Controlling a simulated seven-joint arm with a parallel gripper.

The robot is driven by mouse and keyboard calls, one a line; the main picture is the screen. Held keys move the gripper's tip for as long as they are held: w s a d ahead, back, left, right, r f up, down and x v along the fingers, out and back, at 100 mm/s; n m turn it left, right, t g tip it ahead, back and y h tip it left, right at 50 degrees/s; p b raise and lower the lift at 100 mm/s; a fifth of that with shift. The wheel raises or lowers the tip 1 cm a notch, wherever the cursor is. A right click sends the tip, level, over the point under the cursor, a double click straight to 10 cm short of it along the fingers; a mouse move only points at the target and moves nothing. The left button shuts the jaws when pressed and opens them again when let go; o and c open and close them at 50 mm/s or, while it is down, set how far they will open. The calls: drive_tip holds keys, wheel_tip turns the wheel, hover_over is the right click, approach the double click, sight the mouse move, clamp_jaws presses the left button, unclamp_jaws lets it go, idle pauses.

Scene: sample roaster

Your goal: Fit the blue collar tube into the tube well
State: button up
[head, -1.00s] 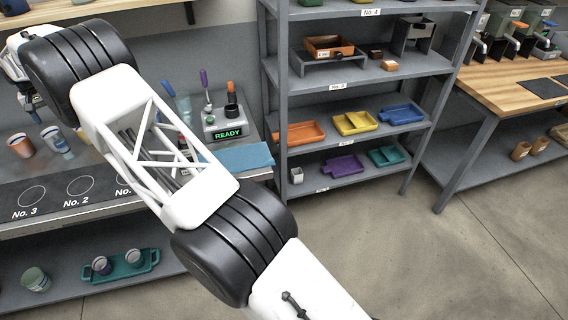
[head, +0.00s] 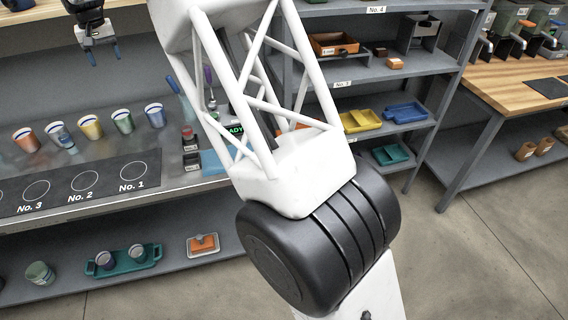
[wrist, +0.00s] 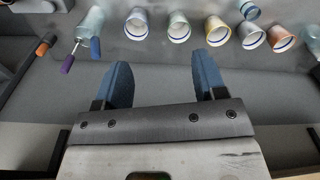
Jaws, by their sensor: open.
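My gripper (head: 104,54) hangs open and empty at the upper left, above and behind the row of cups. Its two blue fingers also show apart in the wrist view (wrist: 160,62), with nothing between them. A small clear tube with a blue band (head: 69,142), which looks like the blue collar tube, is in front of the second cup from the left. It also shows near the top right of the wrist view (wrist: 249,10). My gripper is well apart from it. I cannot pick out the tube well. The station with the green READY screen (head: 235,129) is mostly hidden behind my arm.
Orange (head: 26,139), yellow (head: 90,127), green (head: 122,121) and blue (head: 154,115) cups stand along the counter. A black strip (head: 60,194) with numbered circles lies in front, its circles bare. A teal tray (head: 122,261) is on the shelf below. A grey rack (head: 452,88) stands at right.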

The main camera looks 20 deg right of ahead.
drive_tip(key=s+d+r+m, duration=0.1)
drive_tip(key=s+d+r, duration=0.2)
drive_tip(key=s+d, duration=0.6)
drive_tip(key=s+d+r+t, duration=0.1)
drive_tip(key=s+d+r, duration=0.2)
drive_tip(key=s+d, duration=0.6)
drive_tip(key=s+d+r+m, duration=0.1)
drive_tip(key=s+d+r, duration=0.2)
drive_tip(key=s+d, duration=0.55)
drive_tip(key=s+d+f, duration=0.4)
drive_tip(key=s+d, duration=0.2)
drive_tip(key=s, duration=0.4)
drive_tip(key=s+d+f+m, duration=0.1)
drive_tip(key=s+d+f, duration=0.3)
drive_tip(key=s, duration=0.7)
drive_tip(key=s+d+f, duration=0.3)
drive_tip(key=s+d, duration=0.6)
drive_tip(key=s, duration=0.1)
drive_tip(key=shift+s+f+t+h, duration=0.25)
drive_tip(key=shift+f+t+h, duration=0.05)
drive_tip(key=shift+f+t, duration=0.1)
drive_tip(key=shift+o, duration=0.5)
drive_tip(key=shift+w, duration=0.1)
